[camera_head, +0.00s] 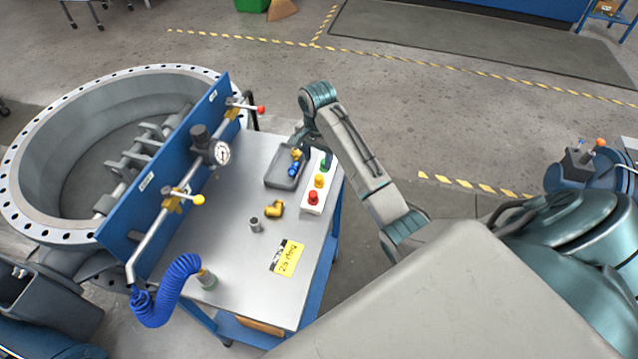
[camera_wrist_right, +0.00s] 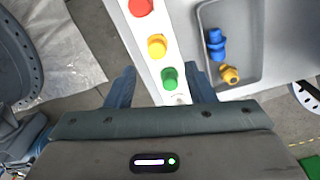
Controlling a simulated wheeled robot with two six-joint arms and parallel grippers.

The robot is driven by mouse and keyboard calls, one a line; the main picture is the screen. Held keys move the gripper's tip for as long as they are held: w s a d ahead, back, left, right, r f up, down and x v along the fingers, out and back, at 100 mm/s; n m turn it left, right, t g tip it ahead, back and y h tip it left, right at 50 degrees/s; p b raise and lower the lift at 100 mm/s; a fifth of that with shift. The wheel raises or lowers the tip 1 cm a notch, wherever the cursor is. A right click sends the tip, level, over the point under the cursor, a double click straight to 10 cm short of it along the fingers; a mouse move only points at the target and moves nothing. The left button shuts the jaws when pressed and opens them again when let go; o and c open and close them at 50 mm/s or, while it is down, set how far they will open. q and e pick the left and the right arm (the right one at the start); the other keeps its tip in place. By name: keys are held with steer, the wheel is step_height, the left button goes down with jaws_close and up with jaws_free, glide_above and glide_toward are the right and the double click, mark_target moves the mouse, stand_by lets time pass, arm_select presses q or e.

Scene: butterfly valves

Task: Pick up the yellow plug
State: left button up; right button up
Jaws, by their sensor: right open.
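The yellow plug (camera_head: 296,154) lies in a shallow grey tray (camera_head: 271,181) on the metal table, beside a blue plug (camera_head: 293,170). The right wrist view also shows the yellow plug (camera_wrist_right: 229,74), with the blue plug (camera_wrist_right: 215,44) farther up the tray. My right gripper (camera_wrist_right: 162,86) is open and empty. Its fingers appear on either side of the green-button end of a white button box (camera_wrist_right: 148,62), and the yellow plug shows just right of the right finger. In the head view my right gripper (camera_head: 309,142) is over the table's far end, its fingertips partly hidden.
The button box (camera_head: 317,190) with red, yellow and green buttons stands right of the tray. A brass elbow (camera_head: 273,209), a small metal cylinder (camera_head: 255,224) and a yellow label (camera_head: 287,257) are nearer. A blue panel (camera_head: 170,180) with a gauge (camera_head: 222,153) borders the left.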

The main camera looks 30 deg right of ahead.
mark_target(320, 176)
steer(key=shift+f, duration=0.4)
steer(key=shift+f+p, duration=0.2)
steer(key=shift+p, duration=0.3)
steer(key=f, duration=0.1)
steer(key=f+p, duration=0.2)
steer(key=f, duration=0.1)
steer(key=shift+s+d+f, duration=0.1)
steer(key=shift+s+d, duration=0.05)
steer(key=shift+s, duration=0.1)
steer(key=shift+w+f, duration=0.1)
steer(key=shift+f, duration=0.15)
steer(key=c, duration=1)
